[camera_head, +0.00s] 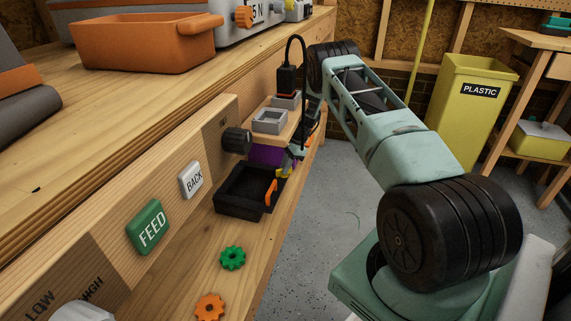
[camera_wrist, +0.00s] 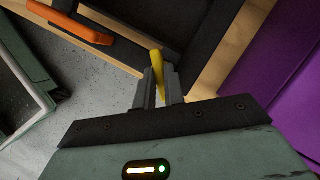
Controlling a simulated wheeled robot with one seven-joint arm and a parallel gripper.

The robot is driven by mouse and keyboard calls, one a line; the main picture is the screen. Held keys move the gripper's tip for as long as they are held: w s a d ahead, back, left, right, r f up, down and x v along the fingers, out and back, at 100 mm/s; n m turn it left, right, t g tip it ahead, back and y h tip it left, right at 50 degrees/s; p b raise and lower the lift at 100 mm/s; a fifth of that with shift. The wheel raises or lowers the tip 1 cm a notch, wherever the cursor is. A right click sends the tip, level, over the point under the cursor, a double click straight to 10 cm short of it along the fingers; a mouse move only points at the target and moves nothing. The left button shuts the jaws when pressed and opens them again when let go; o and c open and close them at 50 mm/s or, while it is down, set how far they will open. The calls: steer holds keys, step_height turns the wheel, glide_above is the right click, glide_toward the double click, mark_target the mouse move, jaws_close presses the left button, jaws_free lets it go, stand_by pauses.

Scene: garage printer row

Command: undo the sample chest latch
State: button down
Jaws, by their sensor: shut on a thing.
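A black box (camera_head: 232,203) with an orange handle (camera_head: 271,191) stands on the lower wooden shelf. In the wrist view its dark frame (camera_wrist: 200,52) and orange handle (camera_wrist: 72,22) fill the upper part. A small yellow lever (camera_wrist: 156,60), which looks like the latch, stands up between the fingers of my gripper (camera_wrist: 159,76). My gripper is shut on this lever at the edge of the black box. In the head view the yellow part (camera_head: 284,172) is small, and my wrist partly hides the contact.
A purple object (camera_head: 266,155) lies just beyond the black box, and it shows at right in the wrist view (camera_wrist: 283,80). A black knob (camera_head: 237,140) sticks out above the box. Green (camera_head: 232,258) and orange (camera_head: 209,307) gears lie nearer on the shelf.

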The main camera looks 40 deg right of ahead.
steer(key=n+g, duration=0.1)
steer(key=n, duration=0.1)
steer(key=n+g+b, duration=0.1)
steer(key=n, duration=0.2)
steer(key=shift+w+d+f+n, duration=0.1)
steer(key=shift+w+n, duration=0.05)
steer(key=shift+n, duration=0.15)
steer(key=shift+n+g+h+b, duration=0.3)
steer(key=shift+n+g+b, duration=0.6)
steer(key=shift+n, duration=1.3)
steer(key=shift+w, duration=0.1)
steer(key=c, duration=1.5)
jaws_free()
steer(key=shift+p+v, duration=1.05)
steer(key=shift+v, duration=2.75)
